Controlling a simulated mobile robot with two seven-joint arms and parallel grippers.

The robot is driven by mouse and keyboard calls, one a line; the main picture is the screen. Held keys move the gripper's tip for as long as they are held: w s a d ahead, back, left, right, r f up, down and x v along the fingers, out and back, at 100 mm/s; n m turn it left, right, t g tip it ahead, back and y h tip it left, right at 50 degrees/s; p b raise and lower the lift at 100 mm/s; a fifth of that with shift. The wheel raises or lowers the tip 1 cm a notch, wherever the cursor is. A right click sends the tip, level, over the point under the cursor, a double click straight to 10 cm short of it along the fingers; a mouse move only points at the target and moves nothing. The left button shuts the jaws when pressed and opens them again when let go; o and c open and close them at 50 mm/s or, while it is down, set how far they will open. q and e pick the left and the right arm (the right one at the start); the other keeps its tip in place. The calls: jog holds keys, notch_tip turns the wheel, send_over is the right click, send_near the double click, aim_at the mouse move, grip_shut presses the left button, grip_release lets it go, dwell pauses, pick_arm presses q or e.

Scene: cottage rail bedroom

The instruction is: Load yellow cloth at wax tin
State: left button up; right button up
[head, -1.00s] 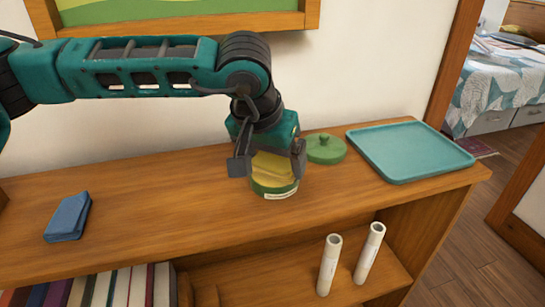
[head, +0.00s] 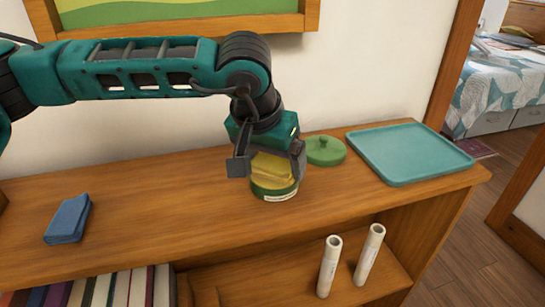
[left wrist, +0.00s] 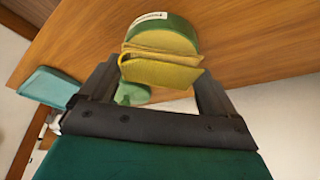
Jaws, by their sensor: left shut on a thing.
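The wax tin (head: 274,193) is a low green round tin with a pale label, standing on the wooden shelf top. It also shows in the left wrist view (left wrist: 178,33). The folded yellow cloth (head: 271,167) is at the tin's top. In the left wrist view the cloth (left wrist: 160,72) lies between my left gripper's fingers, against the tin's face. My left gripper (head: 268,161) points down over the tin and is shut on the cloth. Whether the cloth touches the wax is hard to tell. My right gripper is not in view.
A green knobbed lid (head: 325,151) lies just behind and right of the tin. A teal tray (head: 410,152) is at the right end. A folded blue cloth (head: 68,218) lies at left. Two white tubes (head: 329,265) stand on the lower shelf. The front middle of the top is clear.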

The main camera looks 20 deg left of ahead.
aim_at(272, 160)
pick_arm(q)
jog(key=shift+r+p, duration=1.75)
jog(key=shift+r, duration=1.6)
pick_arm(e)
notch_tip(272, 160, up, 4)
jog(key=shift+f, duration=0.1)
